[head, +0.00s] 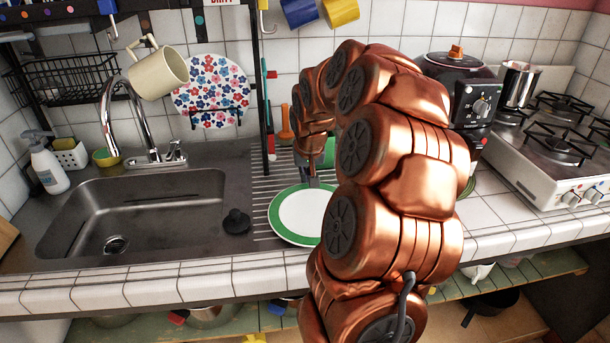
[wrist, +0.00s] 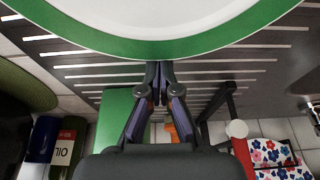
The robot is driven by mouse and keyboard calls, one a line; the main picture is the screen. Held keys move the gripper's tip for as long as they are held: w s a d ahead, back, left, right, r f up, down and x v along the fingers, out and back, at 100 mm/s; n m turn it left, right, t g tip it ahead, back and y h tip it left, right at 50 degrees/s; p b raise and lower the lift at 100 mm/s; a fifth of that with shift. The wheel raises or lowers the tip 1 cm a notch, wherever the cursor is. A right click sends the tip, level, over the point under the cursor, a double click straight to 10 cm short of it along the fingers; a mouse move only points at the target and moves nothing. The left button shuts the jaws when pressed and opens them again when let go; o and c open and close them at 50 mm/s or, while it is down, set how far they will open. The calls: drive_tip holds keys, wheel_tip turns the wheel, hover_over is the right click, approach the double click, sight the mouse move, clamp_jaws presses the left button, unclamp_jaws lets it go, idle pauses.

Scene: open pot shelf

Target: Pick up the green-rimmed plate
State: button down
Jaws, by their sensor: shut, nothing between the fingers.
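The green-rimmed plate (head: 297,217) is white inside with a broad green rim. It lies on the ribbed metal drainboard right of the sink, and my arm hides its right side in the head view. In the wrist view the plate (wrist: 160,48) fills the top edge. My gripper (head: 313,184) is at the plate's far edge in the head view. In the wrist view my gripper (wrist: 158,66) has its fingertips together just beside the green rim, with nothing between them. I cannot tell if they touch the rim.
The steel sink (head: 140,215) with a black stopper (head: 236,222) lies left. A flowered plate (head: 211,91) stands in a rack behind, near a hanging beige mug (head: 158,72). A stove (head: 555,150) and dark pot (head: 455,66) are right. A green object (wrist: 117,120) is near my fingers.

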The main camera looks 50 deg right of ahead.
sight(313, 205)
drive_tip(key=s+a+b, duration=0.1)
drive_tip(key=s, duration=0.1)
drive_tip(key=s+a+b, duration=0.3)
drive_tip(key=s+a, duration=0.1)
drive_tip(key=s, duration=0.1)
drive_tip(key=shift+a+f+b, duration=0.1)
drive_tip(key=shift+b, duration=0.3)
drive_tip(key=shift+s+a, duration=0.5)
drive_tip(key=shift+s, duration=0.1)
